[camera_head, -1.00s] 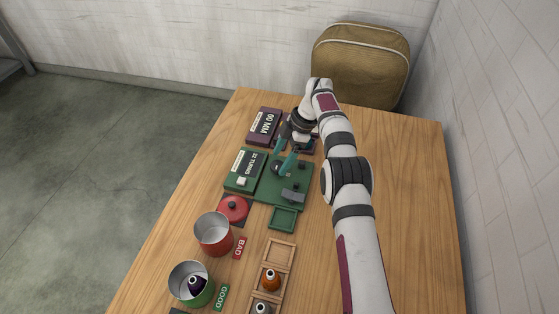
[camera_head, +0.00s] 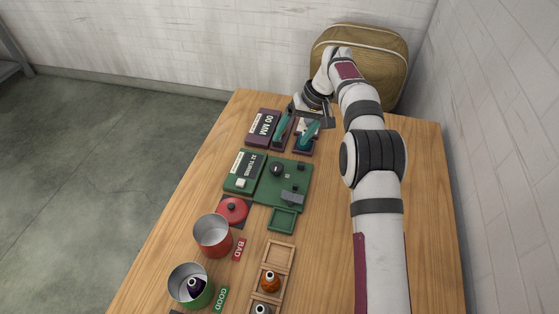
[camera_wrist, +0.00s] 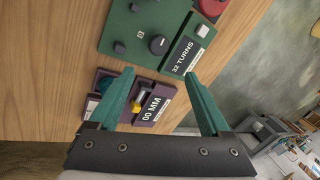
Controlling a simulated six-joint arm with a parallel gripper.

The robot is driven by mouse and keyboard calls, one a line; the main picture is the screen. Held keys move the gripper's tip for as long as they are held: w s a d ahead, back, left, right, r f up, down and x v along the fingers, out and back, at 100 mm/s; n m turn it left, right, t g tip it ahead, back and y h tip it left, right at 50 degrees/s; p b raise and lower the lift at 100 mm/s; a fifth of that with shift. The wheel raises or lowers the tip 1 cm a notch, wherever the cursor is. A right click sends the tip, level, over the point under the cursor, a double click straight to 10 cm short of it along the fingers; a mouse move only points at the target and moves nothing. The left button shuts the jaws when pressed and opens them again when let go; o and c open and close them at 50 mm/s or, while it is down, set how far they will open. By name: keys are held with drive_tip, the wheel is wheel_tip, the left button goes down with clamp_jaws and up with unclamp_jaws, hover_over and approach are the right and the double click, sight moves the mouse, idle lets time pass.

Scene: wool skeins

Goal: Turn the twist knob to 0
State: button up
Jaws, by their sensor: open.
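A black round knob (camera_head: 276,170) stands on the green panel (camera_head: 270,190); it also shows in the wrist view (camera_wrist: 158,45). A small pale mark (camera_wrist: 140,35) lies beside it; I cannot read it surely, nor the knob's setting. The green display (camera_head: 243,165) reads about 32 TURNS. My gripper (camera_head: 296,133) has its teal fingers apart and empty, over the purple unit beyond the panel. In the wrist view the fingertips (camera_wrist: 159,75) are clear of the knob.
The purple unit's display (camera_head: 264,125) reads 00 MM, with a yellow piece (camera_wrist: 138,103) beside it. A red can (camera_head: 212,236), a green can (camera_head: 190,286), a red button (camera_head: 233,208) and a wooden tray (camera_head: 279,255) stand nearer.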

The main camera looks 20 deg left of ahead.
sight(276, 166)
drive_tip(key=s+d+r+m+t, duration=0.1)
drive_tip(key=s+r+m, duration=0.1)
drive_tip(key=m, duration=1.1)
drive_tip(key=s+d+r+m+t, duration=0.1)
drive_tip(key=s+r+m, duration=0.1)
drive_tip(key=m, duration=1.1)
drive_tip(key=x, duration=1.6)
drive_tip(key=shift+w+d, duration=0.15)
drive_tip(key=shift+w, duration=0.1)
drive_tip(key=shift+r, duration=0.1)
clamp_jaws()
